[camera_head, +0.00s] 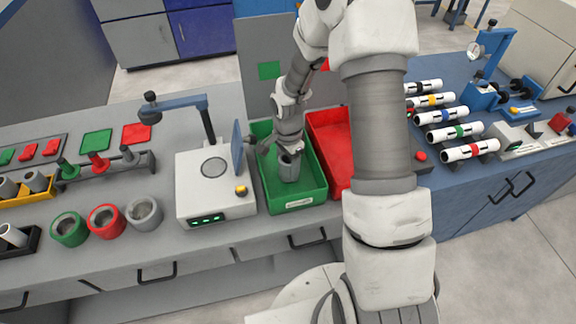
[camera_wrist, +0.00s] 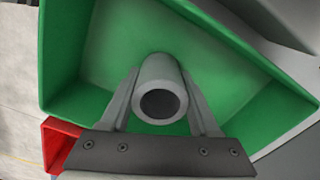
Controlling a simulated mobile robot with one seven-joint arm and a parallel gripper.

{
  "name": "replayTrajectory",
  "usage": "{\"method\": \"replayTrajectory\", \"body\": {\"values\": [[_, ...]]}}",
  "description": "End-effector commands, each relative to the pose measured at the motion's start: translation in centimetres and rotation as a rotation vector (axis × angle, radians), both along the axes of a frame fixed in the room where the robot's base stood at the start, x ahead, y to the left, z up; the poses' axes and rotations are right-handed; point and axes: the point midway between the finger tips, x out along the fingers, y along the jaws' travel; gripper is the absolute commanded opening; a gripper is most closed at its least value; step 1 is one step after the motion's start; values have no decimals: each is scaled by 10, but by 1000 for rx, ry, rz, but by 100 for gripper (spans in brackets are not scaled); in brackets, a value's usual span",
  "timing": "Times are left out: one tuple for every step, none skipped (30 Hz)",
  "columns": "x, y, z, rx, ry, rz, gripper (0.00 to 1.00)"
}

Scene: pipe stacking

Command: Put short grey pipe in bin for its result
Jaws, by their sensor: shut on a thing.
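The short grey pipe (camera_wrist: 153,76) is held between the two fingers of my gripper (camera_wrist: 163,90) in the wrist view. Its open end faces the camera. In the head view the grey pipe (camera_head: 289,167) hangs upright below my gripper (camera_head: 289,150), inside the outline of the green bin (camera_head: 293,206). The green bin (camera_wrist: 250,48) surrounds the pipe in the wrist view, with its floor and walls showing behind. I cannot tell whether the pipe's lower end touches the bin floor. The red bin (camera_head: 328,131) stands to the right of the green bin, partly hidden by my arm.
A white testing device (camera_head: 215,196) with a green-lit display stands close left of the green bin. Green, red and grey rings (camera_head: 107,221) sit further left. Several white tubes with coloured bands (camera_head: 449,131) lie on the blue bench at right. A grey upright panel (camera_head: 262,52) stands behind the bins.

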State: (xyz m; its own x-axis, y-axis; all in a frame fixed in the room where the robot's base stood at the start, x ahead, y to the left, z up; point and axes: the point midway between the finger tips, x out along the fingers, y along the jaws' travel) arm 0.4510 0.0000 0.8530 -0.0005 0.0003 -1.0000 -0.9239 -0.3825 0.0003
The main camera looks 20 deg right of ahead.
Motion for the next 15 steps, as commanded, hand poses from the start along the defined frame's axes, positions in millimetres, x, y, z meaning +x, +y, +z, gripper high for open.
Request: {"method": "replayTrajectory", "body": {"values": [[0,0,-1,0,-1,0,0],[0,0,-2,0,-1,0,0],[0,0,-3,-1,-1,0,0],[0,0,-3,-1,-1,0,0],[0,0,-3,-1,-1,0,0],[0,0,-4,-1,-1,0,0],[0,0,-4,-1,-1,0,0],[0,0,-5,-1,-1,0,0],[0,0,-6,-1,-1,0,0],[0,0,-6,-1,-1,0,0],[0,0,-6,-1,-1,-1,0],[0,0,-7,-1,-1,-1,0],[0,0,-7,-1,-1,-1,0],[0,0,-8,-1,-1,-1,0],[0,0,-8,0,-1,-1,0]]}}
